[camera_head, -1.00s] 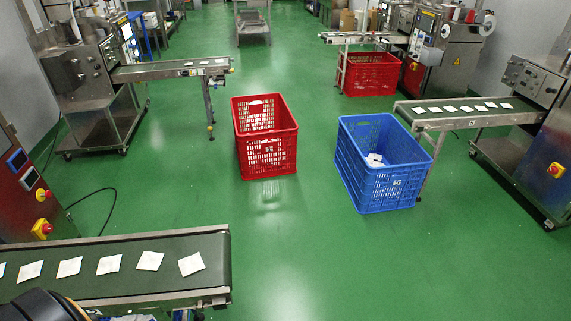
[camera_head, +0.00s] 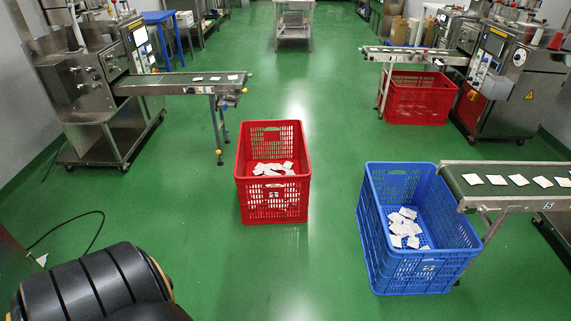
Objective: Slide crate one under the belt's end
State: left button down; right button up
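A red crate (camera_head: 272,210) stands upright on the green floor in the middle, with several white teabags (camera_head: 273,168) inside. A blue crate (camera_head: 420,272) stands at the right, with several teabags (camera_head: 405,228) in it, beside the end of the right belt (camera_head: 500,180). A second red crate (camera_head: 418,105) stands under the end of the back right belt (camera_head: 415,55). The marks on the crates are too small to read, so I cannot tell which is crate one. Neither of my grippers is in view. A black rounded part of my own body shows at the lower left.
The left belt (camera_head: 190,84) ends left of the middle red crate, on a thin leg (camera_head: 218,130), with clear floor beneath its end. A black cable (camera_head: 75,225) lies at the left. The green floor (camera_head: 290,275) in front is free. A steel table (camera_head: 294,25) stands at the back.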

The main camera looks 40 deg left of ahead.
aim_at(276, 190)
jog(key=i+j, duration=0.2)
jog(key=j, duration=0.15)
jog(key=i+j, duration=0.2)
jog(key=j, duration=0.15)
jog(key=i+j+z, duration=0.1)
jog(key=i+j, duration=0.3)
jog(key=j, duration=0.3)
